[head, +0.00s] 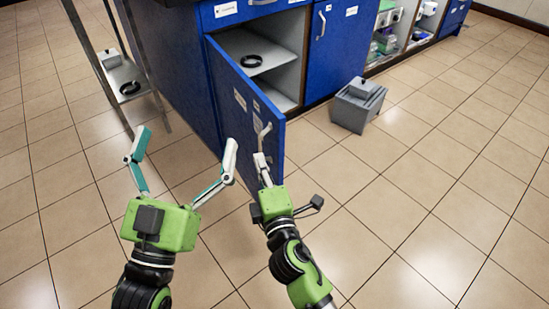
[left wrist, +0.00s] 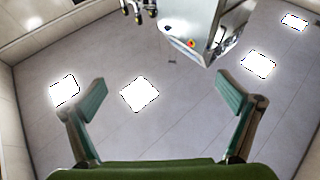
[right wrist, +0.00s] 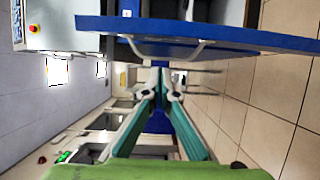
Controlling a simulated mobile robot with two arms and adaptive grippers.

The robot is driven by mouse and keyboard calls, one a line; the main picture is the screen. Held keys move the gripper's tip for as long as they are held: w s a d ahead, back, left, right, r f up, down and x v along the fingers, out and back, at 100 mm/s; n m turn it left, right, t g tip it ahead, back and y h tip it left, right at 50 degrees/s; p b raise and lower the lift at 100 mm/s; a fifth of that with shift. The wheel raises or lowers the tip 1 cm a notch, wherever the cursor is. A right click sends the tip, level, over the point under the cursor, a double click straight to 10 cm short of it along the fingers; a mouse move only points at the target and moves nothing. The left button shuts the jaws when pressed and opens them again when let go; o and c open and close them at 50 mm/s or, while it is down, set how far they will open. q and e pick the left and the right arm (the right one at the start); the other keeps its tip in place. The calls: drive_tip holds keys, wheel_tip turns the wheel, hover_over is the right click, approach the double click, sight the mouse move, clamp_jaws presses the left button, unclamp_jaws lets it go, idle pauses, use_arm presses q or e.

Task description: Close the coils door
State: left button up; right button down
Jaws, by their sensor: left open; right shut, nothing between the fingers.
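The blue cabinet door (head: 243,103) stands open, swung out from a compartment with a shelf holding a dark coil (head: 265,55). Its light handle (head: 264,132) is on the outer face, near the free edge. My right gripper (head: 264,160) is shut and empty, with its fingertips close to the handle's lower end. In the right wrist view the door (right wrist: 200,30) is seen nearly edge-on, with the handle (right wrist: 168,52) just beyond the fingertips (right wrist: 160,82); I cannot tell whether they touch. My left gripper (head: 182,138) is open and empty, left of the door; it also shows in the left wrist view (left wrist: 158,85).
A grey box (head: 357,105) sits on the floor right of the open compartment. A metal rack (head: 125,80) with another dark coil stands at the left. A shut blue door (head: 335,45) adjoins the compartment. The tiled floor at front right is clear.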

sight(275, 159)
drive_tip(key=shift+w+d, duration=0.35)
drive_tip(key=shift+d, duration=0.55)
drive_tip(key=shift+w+d, duration=0.35)
drive_tip(key=shift+d, duration=0.55)
